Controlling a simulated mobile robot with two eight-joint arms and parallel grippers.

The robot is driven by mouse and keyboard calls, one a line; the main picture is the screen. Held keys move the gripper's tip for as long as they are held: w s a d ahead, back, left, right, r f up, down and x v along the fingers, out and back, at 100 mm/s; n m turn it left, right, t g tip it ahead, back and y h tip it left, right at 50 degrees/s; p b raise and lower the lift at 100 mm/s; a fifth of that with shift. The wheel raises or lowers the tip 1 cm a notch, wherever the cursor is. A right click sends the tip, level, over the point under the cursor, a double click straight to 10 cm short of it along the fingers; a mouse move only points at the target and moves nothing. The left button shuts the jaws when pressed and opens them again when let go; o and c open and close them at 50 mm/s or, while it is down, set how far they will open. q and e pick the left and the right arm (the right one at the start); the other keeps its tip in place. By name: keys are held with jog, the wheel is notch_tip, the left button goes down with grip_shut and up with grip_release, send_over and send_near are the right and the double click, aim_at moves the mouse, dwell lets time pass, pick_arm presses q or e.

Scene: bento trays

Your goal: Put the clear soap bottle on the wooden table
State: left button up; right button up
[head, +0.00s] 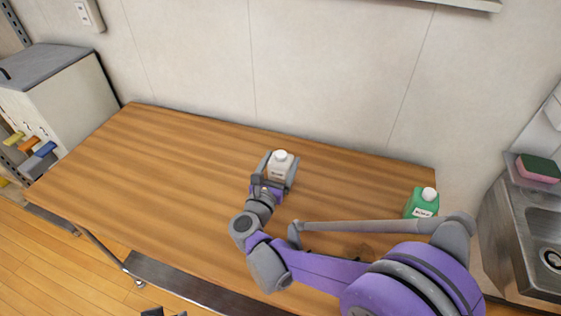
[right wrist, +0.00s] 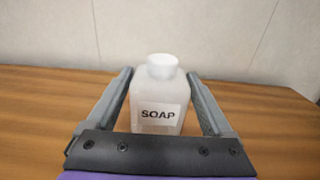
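The clear soap bottle (head: 281,169) is whitish and translucent, with a white cap and a label. It is upright over the middle of the wooden table (head: 170,150). My right gripper (head: 277,172) has one finger on each side of it. In the right wrist view the bottle (right wrist: 158,92) stands between the fingertips with its SOAP label facing me. The gaps beside it narrow toward the tips, so contact is unclear. The bottle's base is hidden by the gripper. Small dark parts at the bottom edge of the head view may be my left gripper (head: 163,313).
A green bottle (head: 422,206) with a white cap stands at the table's right end, close to my right arm. A metal sink (head: 520,225) with a green-and-pink sponge (head: 538,168) is at the right. A grey-topped cabinet (head: 70,95) stands at the left. The table's left half is clear.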

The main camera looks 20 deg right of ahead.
jog(key=shift+o, duration=0.7)
jog(key=shift+r, duration=0.1)
jog(key=shift+s+a+r, duration=0.1)
jog(key=shift+s+a, duration=0.05)
jog(key=v, duration=1.1)
jog(key=shift+s+a, duration=0.15)
jog(key=shift+s, duration=0.1)
